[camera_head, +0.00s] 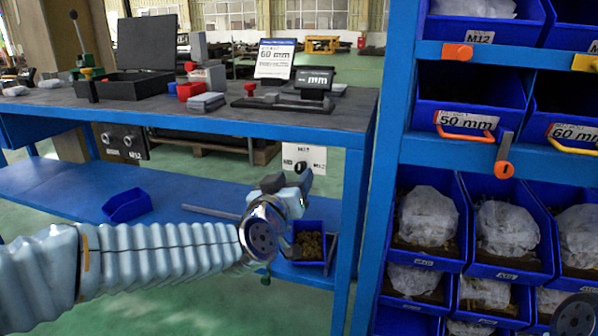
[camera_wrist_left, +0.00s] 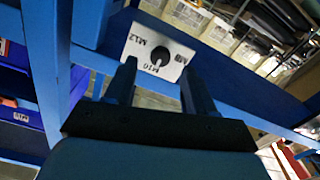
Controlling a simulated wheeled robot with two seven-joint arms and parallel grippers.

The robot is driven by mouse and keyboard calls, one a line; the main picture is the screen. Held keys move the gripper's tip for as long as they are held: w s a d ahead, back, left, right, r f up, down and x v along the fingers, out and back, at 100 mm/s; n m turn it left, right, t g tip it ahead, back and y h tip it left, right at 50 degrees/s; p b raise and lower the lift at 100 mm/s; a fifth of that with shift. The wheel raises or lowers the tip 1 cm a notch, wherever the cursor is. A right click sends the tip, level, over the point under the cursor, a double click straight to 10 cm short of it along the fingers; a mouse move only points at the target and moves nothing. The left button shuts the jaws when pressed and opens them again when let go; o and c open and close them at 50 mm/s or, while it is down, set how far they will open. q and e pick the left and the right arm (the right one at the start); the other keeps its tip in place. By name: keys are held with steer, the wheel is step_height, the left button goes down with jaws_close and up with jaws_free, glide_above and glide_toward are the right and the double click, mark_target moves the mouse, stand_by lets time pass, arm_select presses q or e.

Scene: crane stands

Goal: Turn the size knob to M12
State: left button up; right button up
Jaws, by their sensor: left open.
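The size knob (camera_head: 301,167) is a small black knob on a white plate (camera_head: 318,154) hung under the bench top's front edge. In the left wrist view the knob (camera_wrist_left: 161,55) sits on the plate (camera_wrist_left: 137,42), which shows M12, M10 and M8 marks upside down or tilted. I cannot tell which mark the knob points to. My left gripper (camera_head: 298,183) is just below and in front of the plate. In the wrist view its fingers (camera_wrist_left: 158,76) are open and empty, with the knob beyond and between their tips.
The blue bench (camera_head: 215,122) carries a black case, red parts and a 60 mm sign (camera_head: 274,58). A lower blue shelf (camera_head: 60,180) holds small bins. A blue rack (camera_head: 398,150) with bins of bagged parts stands close on the right. A bench leg (camera_head: 352,220) is right of the gripper.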

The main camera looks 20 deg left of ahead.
mark_target(300, 169)
arm_select(q)
steer(key=w, duration=0.4)
jaws_close()
stand_by(0.4)
